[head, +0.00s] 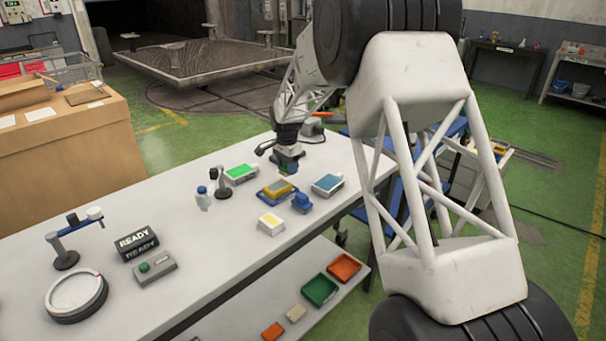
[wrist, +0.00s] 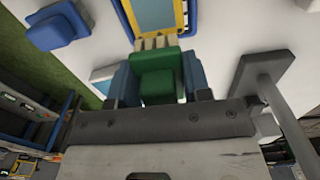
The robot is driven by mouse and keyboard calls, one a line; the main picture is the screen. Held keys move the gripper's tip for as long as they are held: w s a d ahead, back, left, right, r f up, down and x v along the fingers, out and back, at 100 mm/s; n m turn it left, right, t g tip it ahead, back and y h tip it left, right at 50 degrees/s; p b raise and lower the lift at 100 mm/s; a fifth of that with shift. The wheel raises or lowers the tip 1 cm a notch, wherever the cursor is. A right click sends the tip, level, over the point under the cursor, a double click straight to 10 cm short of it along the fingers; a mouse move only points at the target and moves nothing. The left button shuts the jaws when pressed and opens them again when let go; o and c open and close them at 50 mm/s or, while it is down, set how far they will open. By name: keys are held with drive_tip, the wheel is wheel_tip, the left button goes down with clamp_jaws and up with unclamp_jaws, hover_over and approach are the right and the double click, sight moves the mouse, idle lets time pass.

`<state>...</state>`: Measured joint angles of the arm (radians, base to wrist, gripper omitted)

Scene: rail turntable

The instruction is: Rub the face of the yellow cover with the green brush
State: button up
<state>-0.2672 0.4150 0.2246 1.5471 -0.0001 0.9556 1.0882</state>
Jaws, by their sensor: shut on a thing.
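The yellow cover (head: 279,187) lies on a blue base on the white table. In the wrist view the yellow cover (wrist: 183,14) shows at the top, its yellow border around a grey-blue face, cut off by the frame edge. My gripper (head: 286,165) is just behind the cover in the head view. In the wrist view its two blue fingers are shut on the green brush (wrist: 160,78). The brush's pale bristles (wrist: 155,43) point toward the cover and appear just short of its blue edge. I cannot tell the height between bristles and table.
A blue knobbed block (head: 302,203) stands close beside the cover; a blue-topped box (head: 327,184), a green-topped box (head: 241,173) and a white box (head: 271,223) are around it. A small stand (head: 219,184) and a bottle (head: 203,198) are to the left.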

wheel_tip(320, 180, up, 2)
hover_over(238, 171)
drive_tip(key=shift+d+r, duration=0.1)
idle(0.5)
drive_tip(key=shift+f, duration=2.4)
drive_tip(key=shift+f, duration=0.6)
idle(0.4)
drive_tip(key=shift+r, duration=0.15)
drive_tip(key=shift+r, duration=3.4)
drive_tip(key=shift+s+d, duration=0.1)
drive_tip(key=shift+s, duration=0.05)
drive_tip(key=s+d+r, duration=0.1)
drive_tip(key=s+d, duration=1.1)
drive_tip(key=s, duration=0.1)
drive_tip(key=shift+r, duration=0.2)
